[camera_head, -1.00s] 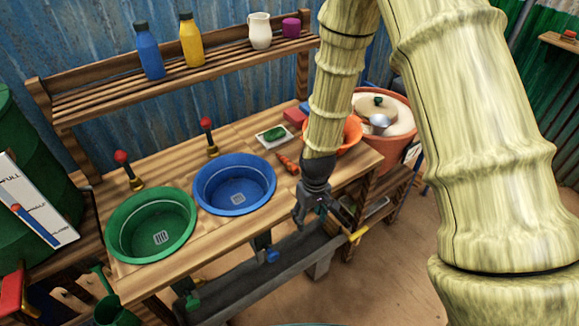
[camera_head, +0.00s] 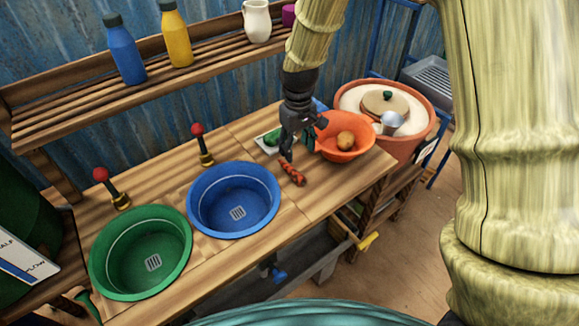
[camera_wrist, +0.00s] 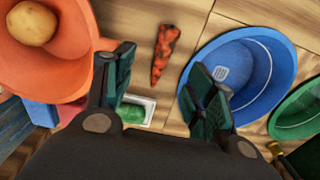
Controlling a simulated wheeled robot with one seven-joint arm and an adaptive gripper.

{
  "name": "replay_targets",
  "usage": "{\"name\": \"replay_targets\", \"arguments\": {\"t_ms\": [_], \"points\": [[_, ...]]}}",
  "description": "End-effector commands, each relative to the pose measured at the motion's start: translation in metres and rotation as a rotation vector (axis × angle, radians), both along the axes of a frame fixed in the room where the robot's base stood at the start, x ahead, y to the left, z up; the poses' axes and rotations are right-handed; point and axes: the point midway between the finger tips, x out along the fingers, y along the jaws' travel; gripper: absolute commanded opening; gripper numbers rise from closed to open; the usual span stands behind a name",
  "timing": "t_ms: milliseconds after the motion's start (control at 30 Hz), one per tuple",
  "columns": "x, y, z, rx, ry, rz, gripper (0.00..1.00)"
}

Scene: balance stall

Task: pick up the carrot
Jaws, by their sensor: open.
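The carrot (camera_head: 292,173) lies on the wooden counter (camera_head: 325,193) between the blue basin and the orange bowl. It is orange with dark patches. In the wrist view the carrot (camera_wrist: 165,54) lies ahead of the fingertips, a little nearer the left finger across the gap. My gripper (camera_head: 290,150) is above the counter close to the carrot, pointing down. In the wrist view my gripper (camera_wrist: 167,82) has its two fingers spread apart with nothing held between them.
The orange bowl (camera_head: 329,151) holds a round brown item (camera_head: 346,140). The blue basin (camera_head: 204,212) and green basin (camera_head: 103,262) stand left of the carrot. A white tray with a green item (camera_wrist: 134,112) lies near the fingers. A large terracotta pot (camera_head: 420,142) stands behind right.

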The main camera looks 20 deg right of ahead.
Motion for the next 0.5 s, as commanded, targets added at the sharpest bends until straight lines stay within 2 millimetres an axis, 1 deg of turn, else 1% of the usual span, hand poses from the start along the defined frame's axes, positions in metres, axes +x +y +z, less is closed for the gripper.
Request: {"name": "replay_targets", "arguments": {"t_ms": [67, 300, 400, 500], "points": [[0.0, 0.003, -0.005, -0.001, 0.003, 0.006, 0.55], [0.002, 0.01, -0.035, 0.0, 0.003, 0.015, 0.55], [0.002, 0.009, -0.045, 0.0, 0.003, 0.015, 0.55], [0.002, 0.009, -0.05, 0.0, 0.001, 0.014, 0.55]]}}
